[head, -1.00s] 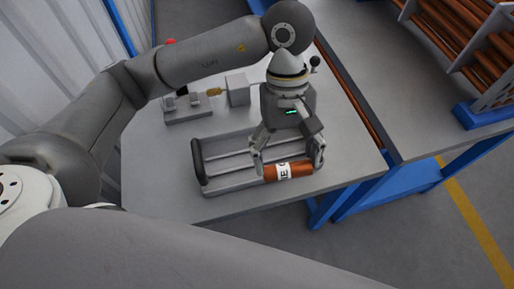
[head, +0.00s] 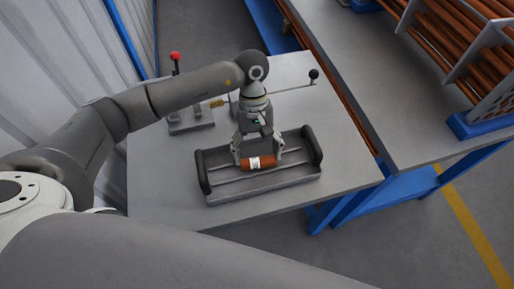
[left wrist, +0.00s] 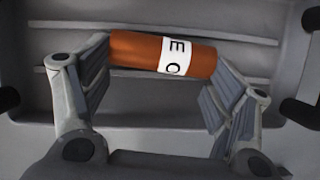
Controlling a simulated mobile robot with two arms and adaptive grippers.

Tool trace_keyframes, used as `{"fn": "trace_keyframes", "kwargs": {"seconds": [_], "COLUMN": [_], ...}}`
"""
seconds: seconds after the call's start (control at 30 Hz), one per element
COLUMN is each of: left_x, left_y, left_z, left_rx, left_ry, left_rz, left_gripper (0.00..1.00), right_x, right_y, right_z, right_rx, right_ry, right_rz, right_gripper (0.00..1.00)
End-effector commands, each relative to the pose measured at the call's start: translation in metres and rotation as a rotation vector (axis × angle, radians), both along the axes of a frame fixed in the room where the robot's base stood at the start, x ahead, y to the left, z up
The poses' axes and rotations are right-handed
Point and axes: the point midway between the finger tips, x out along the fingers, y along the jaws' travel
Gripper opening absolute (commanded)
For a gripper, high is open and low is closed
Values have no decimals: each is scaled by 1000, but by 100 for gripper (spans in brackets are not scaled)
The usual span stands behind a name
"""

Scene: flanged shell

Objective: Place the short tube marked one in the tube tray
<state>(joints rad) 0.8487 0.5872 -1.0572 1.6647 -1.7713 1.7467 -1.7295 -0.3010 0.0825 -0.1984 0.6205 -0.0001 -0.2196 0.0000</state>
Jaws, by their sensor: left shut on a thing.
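The short orange-brown tube (head: 258,162) has a white label with dark letters, only partly readable. My left gripper (head: 258,158) points down and is shut on the tube, with one finger at each end; in the left wrist view the tube (left wrist: 140,48) spans between both fingertips. The grey tube tray (head: 262,184), with raised dark end walls and lengthwise rails, is directly below and around the tube. The tray floor (left wrist: 160,103) also fills the left wrist view. I cannot tell whether the tube touches the rails. My right gripper is not in view.
A grey fixture with a red-knobbed lever (head: 175,57) stands behind the tray to the left. A black-knobbed lever (head: 314,74) is at the back right. A rack of long copper tubes (head: 480,60) stands on the bench at right. The table front is clear.

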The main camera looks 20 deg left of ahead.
Motion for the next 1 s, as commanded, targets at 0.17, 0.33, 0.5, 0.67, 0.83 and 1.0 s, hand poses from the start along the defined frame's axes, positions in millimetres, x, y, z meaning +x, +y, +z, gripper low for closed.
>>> {"fn": "trace_keyframes", "kwargs": {"seconds": [0.17,0.33,0.5,0.67,0.83,1.0], "left_x": [0,0,0,0,0,4], "left_y": [0,0,0,0,0,1], "left_z": [-2,-4,-3,-3,-3,4], "left_rx": [-1,-1,0,0,0,-1], "left_ry": [-2,-1,-1,-1,-1,-5], "left_rz": [-1,-1,0,0,0,1], "left_gripper": [46,46,100,100,100,100], "right_x": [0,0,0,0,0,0], "right_y": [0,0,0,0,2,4], "right_z": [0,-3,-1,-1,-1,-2], "right_rx": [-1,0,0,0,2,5], "right_ry": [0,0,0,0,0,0], "right_rz": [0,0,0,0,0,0], "right_gripper": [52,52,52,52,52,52]}}
